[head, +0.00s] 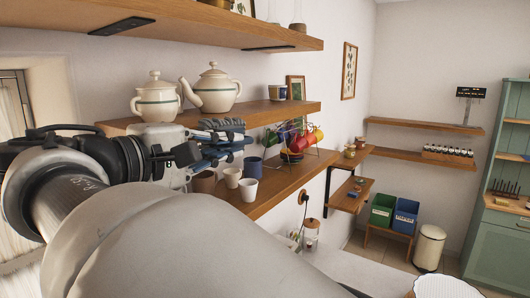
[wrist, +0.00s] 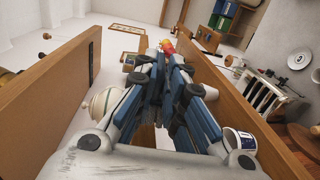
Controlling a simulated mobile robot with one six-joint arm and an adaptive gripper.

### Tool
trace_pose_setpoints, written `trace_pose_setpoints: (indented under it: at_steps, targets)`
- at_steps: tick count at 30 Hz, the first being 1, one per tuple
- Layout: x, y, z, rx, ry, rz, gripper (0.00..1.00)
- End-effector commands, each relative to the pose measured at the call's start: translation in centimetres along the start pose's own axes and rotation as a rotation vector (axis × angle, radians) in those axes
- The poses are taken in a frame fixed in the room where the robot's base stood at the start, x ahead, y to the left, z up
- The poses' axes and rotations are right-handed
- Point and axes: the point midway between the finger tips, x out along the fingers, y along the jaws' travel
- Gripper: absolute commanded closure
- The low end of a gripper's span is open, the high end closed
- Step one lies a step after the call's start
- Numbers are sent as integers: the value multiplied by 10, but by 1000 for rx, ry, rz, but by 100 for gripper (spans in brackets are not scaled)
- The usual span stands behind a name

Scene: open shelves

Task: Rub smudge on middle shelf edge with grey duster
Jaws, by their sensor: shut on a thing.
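The middle shelf (head: 282,111) is a brown wooden board with two cream teapots on it. My gripper (head: 222,146) is in front of the left part of its front edge, just below the teapots. It is shut on the grey duster (head: 222,124), whose ridged grey head shows at the jaws, close to the shelf edge. I cannot tell whether they touch. I see no smudge; that part of the edge is covered by my gripper.
The near teapot (head: 157,99) and the far teapot (head: 213,90) stand close above my gripper. The top shelf (head: 210,24) hangs above.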

Motion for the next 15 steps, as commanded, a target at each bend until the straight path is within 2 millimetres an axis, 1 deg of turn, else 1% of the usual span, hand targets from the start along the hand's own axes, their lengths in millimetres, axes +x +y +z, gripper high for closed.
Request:
trace_pose_setpoints:
  at_steps: [3, 11, 15]
  targets:
    - [0, 0, 5, 0, 0, 0, 100]
    - [0, 1, 6, 0, 0, 1, 100]
    - [0, 0, 10, 2, 0, 1, 100]
